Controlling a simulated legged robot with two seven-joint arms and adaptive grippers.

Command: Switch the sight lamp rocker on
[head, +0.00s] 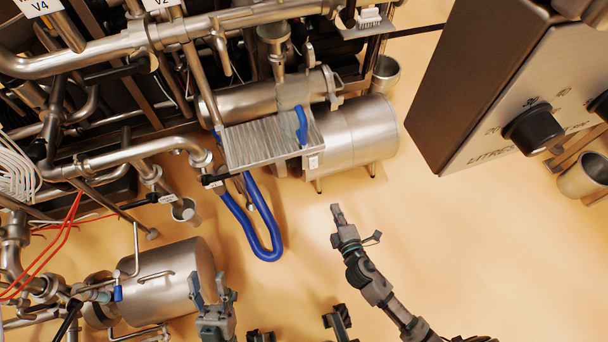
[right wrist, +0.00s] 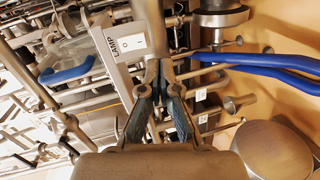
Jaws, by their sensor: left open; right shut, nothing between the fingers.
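A white plate marked LAMP and 0 (right wrist: 128,43) is on the end of a grey metal bracket in the right wrist view. In the head view a small white patch (head: 313,162) shows at the lower right corner of the ribbed metal platform (head: 262,146). I cannot make out the rocker's own shape or position. My right gripper (head: 337,210) is shut and empty, below and right of that patch in the head view. In the right wrist view its fingertips (right wrist: 159,68) appear just beside the plate's lower right; contact cannot be told. My left gripper (head: 209,284) is open and empty at the bottom.
Blue hose (head: 262,225) loops below the platform. A steel cylinder (head: 350,137) lies behind it. A steel tank (head: 165,283) stands near my left gripper. A large panel box with black knobs (head: 533,130) is at the upper right. The tan floor between is clear.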

